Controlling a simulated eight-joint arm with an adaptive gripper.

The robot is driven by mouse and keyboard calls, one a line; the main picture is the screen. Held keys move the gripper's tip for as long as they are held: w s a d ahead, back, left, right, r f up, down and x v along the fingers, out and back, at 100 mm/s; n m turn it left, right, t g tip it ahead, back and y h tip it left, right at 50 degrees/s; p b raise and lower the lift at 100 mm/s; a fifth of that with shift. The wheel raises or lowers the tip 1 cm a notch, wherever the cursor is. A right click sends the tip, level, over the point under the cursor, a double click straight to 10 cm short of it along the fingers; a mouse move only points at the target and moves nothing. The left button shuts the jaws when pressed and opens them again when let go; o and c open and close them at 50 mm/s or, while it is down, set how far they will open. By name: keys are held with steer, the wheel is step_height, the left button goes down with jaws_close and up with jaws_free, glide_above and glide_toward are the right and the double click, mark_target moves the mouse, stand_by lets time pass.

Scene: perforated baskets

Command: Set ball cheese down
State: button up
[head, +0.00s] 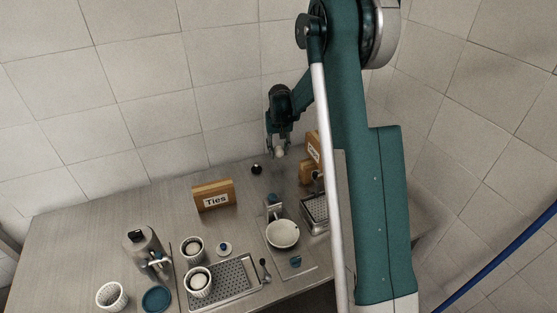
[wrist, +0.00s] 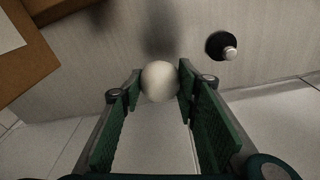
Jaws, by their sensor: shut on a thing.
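The ball cheese is a small off-white ball (wrist: 159,81), seen between the fingertips in the wrist view. It also shows as a pale spot at the gripper's lower end in the head view (head: 279,153). My gripper (wrist: 158,84) has green pads and is shut on the ball, one pad on each side. In the head view my gripper (head: 278,150) is over the back of the table (head: 90,228), near the tiled wall. The ball looks held above the tabletop, with a blurred shadow beyond it in the wrist view.
A black round knob-like thing (wrist: 221,46) lies near the ball. A "Ties" box (head: 214,196) stands left, and other brown boxes (head: 313,146) stand right. A white bowl (head: 283,234), perforated trays (head: 222,280), baskets (head: 111,296) and a grey dispenser (head: 143,243) are nearer the front.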

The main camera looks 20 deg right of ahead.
mark_target(279, 164)
steer(key=shift+f, duration=0.65)
steer(key=shift+f, duration=1.9)
steer(key=shift+f, duration=0.2)
steer(key=o, duration=0.9)
steer(key=shift+r, duration=0.15)
steer(key=shift+s+a+r, duration=0.1)
steer(key=shift+s+r, duration=0.15)
steer(key=shift+r, duration=1.75)
steer(key=shift+s+a+r, duration=0.1)
steer(key=shift+s+r, duration=0.1)
steer(key=shift+r, duration=1.85)
steer(key=shift+s+r, duration=0.25)
steer(key=shift+r, duration=1.75)
